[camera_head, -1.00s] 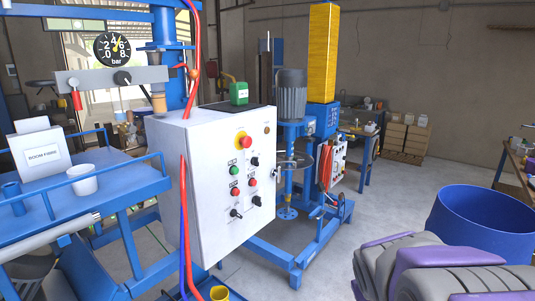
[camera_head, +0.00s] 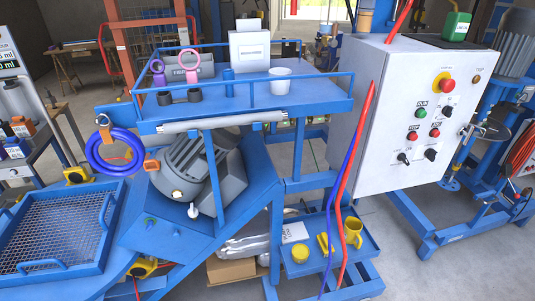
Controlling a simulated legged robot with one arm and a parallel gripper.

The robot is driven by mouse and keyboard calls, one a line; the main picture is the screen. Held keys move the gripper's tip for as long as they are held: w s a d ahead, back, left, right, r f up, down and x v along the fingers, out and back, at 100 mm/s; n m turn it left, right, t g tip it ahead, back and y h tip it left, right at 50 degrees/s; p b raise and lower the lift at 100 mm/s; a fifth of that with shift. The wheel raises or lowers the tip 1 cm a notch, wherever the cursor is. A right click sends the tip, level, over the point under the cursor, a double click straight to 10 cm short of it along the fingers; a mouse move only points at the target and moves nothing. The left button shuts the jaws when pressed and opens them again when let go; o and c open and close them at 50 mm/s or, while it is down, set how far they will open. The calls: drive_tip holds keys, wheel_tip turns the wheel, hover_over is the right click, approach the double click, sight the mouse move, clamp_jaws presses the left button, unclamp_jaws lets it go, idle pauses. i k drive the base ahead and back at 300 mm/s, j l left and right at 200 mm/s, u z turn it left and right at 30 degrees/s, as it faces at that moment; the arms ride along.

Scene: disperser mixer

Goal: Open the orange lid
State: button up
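I cannot pick out the orange lid with certainty. Small orange items (camera_head: 22,127) stand on the bench at the far left, too small to tell what they are. A coiled blue hose (camera_head: 112,170) with orange end pieces hangs at the left of the blue machine frame (camera_head: 240,110). My gripper is not in view.
The white control box (camera_head: 385,130) with buttons stands at the right, with red and blue hoses before it. A green canister (camera_head: 456,26) sits on top. A blue mesh tray (camera_head: 50,235) fills the lower left.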

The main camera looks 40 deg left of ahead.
sight(152, 165)
drive_tip(key=u, duration=1.9)
